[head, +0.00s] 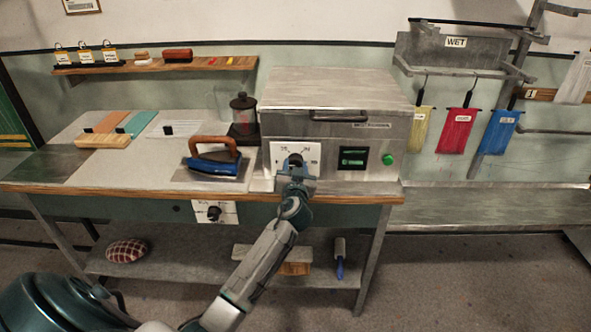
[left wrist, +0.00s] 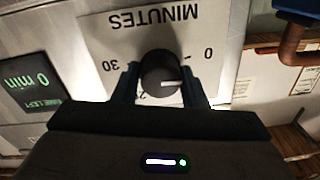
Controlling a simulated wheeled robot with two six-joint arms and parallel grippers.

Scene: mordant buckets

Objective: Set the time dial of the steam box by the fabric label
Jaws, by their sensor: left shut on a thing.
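The steam box (head: 340,108) is a grey metal box on the right end of the bench. Its time dial (left wrist: 160,72) is a black knob on a white plate marked MINUTES, with 0 and 30 visible, upside down in the left wrist view. The knob's white mark points right, on the side of the 0. My left gripper (head: 296,168) is shut on the dial, one finger on each side (left wrist: 165,88). The display (left wrist: 30,82) reads 0 min. Yellow (head: 417,130), red (head: 458,131) and blue (head: 499,132) fabrics carry small labels too small to read. My right gripper is out of view.
A blue iron (head: 213,163) stands left of the steam box, with a dark jar (head: 243,118) behind it. A green button (head: 388,160) is on the box's front. Another dial (head: 214,213) sits under the bench edge. The fabrics hang below a WET sign (head: 456,42).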

